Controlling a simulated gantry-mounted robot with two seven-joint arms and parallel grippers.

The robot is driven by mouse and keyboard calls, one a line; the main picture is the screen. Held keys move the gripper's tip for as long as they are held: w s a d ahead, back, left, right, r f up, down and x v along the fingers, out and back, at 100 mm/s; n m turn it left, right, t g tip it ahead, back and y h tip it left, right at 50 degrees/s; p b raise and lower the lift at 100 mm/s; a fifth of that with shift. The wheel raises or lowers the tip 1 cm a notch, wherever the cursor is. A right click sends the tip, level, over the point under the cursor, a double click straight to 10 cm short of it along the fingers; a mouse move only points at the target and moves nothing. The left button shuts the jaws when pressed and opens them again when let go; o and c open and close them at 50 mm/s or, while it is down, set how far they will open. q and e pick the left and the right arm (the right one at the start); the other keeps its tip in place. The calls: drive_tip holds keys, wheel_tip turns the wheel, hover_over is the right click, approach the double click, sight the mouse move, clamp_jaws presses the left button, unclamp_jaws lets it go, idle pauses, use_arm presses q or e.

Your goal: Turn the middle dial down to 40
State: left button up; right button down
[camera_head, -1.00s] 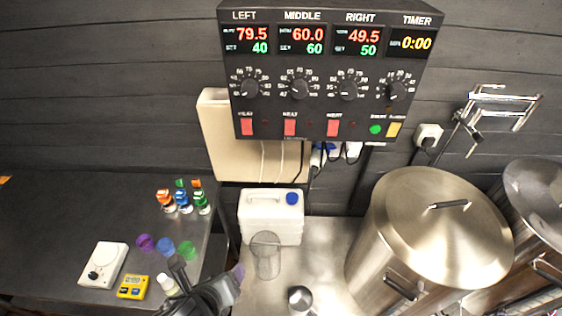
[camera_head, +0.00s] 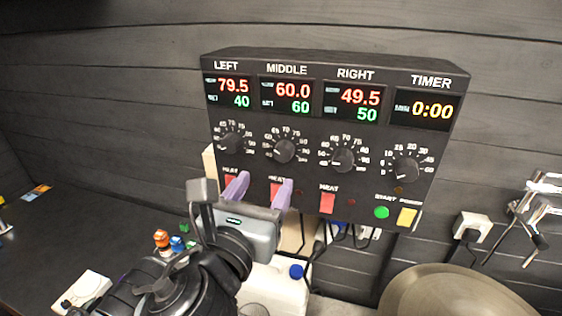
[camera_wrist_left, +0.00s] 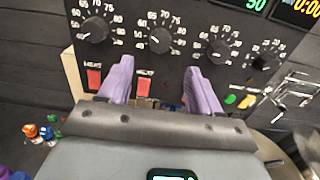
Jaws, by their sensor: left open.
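The control panel (camera_head: 328,137) hangs on the dark wall. Its middle dial (camera_head: 284,151) is a black knob with a printed scale, under a display (camera_head: 287,97) reading 60.0 in red and 60 in green. The middle dial (camera_wrist_left: 160,40) is unobstructed in the left wrist view. My left gripper (camera_head: 262,182) is open and empty, its two purple fingers pointing up at the panel just below the middle and left dials. In the left wrist view the fingers (camera_wrist_left: 160,78) stand apart, below the middle dial and not touching it. My right gripper is not in view.
The left dial (camera_head: 232,143), right dial (camera_head: 343,158) and timer dial (camera_head: 404,168) sit close beside. Red heat switches, including the right one (camera_head: 328,202), lie below the dials. A steel pot (camera_head: 450,292) stands at lower right; a white canister (camera_head: 275,290) is below.

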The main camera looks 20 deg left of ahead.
sight(282, 156)
use_arm(q)
drive_tip(key=w, duration=0.5)
drive_tip(key=w+b, duration=0.1)
drive_tip(key=w, duration=0.1)
drive_tip(key=shift+w+a, duration=0.35)
drive_tip(key=shift+w, duration=0.75)
drive_tip(key=c, duration=1)
drive_tip(key=shift+c, duration=0.2)
